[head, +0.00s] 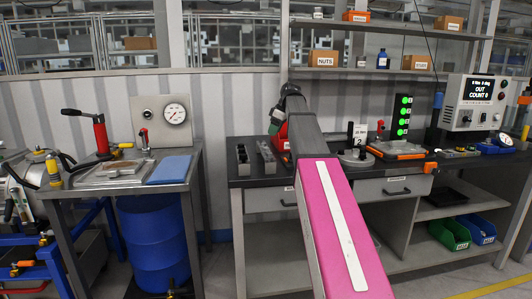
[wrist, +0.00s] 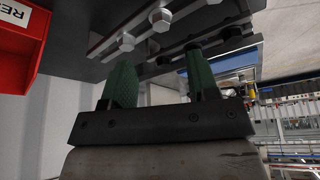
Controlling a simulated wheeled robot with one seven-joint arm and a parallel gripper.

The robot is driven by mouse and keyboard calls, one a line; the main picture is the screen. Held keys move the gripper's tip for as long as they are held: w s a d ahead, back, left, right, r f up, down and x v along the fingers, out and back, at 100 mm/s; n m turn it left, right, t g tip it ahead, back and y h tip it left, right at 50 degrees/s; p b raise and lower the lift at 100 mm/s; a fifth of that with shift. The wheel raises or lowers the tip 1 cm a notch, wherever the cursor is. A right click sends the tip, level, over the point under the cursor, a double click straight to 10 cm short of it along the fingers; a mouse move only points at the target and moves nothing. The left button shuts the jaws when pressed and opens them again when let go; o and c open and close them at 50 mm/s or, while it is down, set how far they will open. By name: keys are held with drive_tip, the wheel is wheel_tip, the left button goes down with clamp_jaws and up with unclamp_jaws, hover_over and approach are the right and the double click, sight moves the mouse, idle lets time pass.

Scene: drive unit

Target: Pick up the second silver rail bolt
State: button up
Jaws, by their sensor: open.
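Silver hex-head bolts sit in two metal rails in the wrist view. One bolt (wrist: 127,41) and another bolt (wrist: 160,18) are on the nearer-left rail. I cannot tell which is the second one. My gripper (wrist: 160,63) has two green fingers, spread apart and empty, pointing towards the rails. In the head view the two rails, a left rail (head: 243,160) and a right rail (head: 266,158), lie on the dark bench; their bolts are too small to tell.
A red bin (wrist: 22,40) with a white label is close to the left of the fingers in the wrist view. In the head view, a round fixture (head: 356,158) and an orange-edged tray (head: 398,149) stand right of my arm on the bench (head: 236,181).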

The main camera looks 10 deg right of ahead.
drive_tip(key=x, duration=0.8)
drive_tip(key=shift+a+f, duration=0.15)
drive_tip(key=shift+f, duration=0.05)
clamp_jaws()
